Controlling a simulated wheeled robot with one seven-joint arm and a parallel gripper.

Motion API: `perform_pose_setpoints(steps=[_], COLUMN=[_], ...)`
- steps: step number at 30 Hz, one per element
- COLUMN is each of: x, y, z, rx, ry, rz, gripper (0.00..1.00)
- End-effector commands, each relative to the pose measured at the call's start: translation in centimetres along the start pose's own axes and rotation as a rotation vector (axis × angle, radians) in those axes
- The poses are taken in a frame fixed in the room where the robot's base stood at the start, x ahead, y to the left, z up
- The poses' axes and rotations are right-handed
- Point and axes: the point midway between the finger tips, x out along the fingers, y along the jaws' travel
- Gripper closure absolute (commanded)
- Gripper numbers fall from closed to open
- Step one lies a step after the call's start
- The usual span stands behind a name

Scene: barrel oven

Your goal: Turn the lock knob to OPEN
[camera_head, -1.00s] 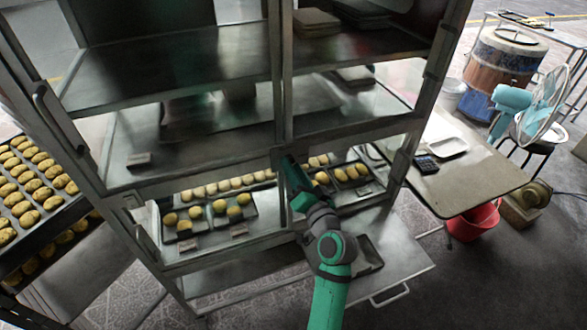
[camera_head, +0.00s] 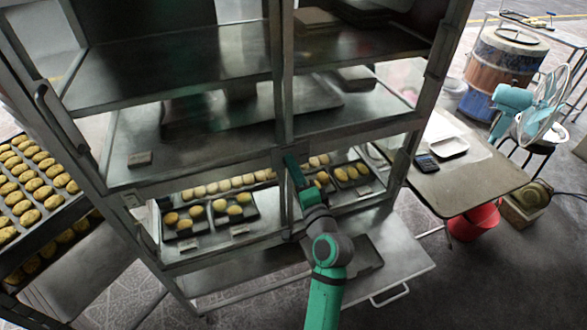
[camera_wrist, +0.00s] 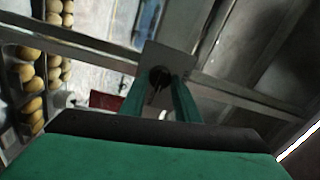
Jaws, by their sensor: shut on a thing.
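The lock knob (camera_wrist: 159,77) is a small dark round knob on a grey square plate (camera_wrist: 178,57) in the wrist view. The plate sits where metal bars of the cabinet frame meet. My gripper (camera_wrist: 161,92) has its two green fingers on either side of the knob and is shut on it. In the head view my gripper (camera_head: 291,162) is at the cabinet's middle post, and it hides the knob there. No OPEN marking can be read in either view.
The metal cabinet (camera_head: 195,70) has several shelves, with trays of yellow buns (camera_head: 235,210) on a lower one. A table (camera_head: 470,172) with a calculator (camera_head: 426,162) stands at the right, near a fan (camera_head: 545,100). A rack of buns (camera_head: 30,190) stands at the left.

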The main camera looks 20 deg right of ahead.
Motion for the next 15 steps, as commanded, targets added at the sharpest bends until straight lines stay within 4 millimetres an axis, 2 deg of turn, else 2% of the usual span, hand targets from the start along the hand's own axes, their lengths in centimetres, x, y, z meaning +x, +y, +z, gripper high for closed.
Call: perform_pose_setpoints(steps=[13, 14, 15], x=[-0.06, -0.06, -0.06], y=[0.03, 0.03, 0.03], z=[-0.17, -0.17, -0.16], rx=[0.01, 0.01, 0.01], ry=[0.004, 0.004, 0.004], rz=[0.0, 0.0, 0.0], gripper=[0.94, 0.67, 0.57])
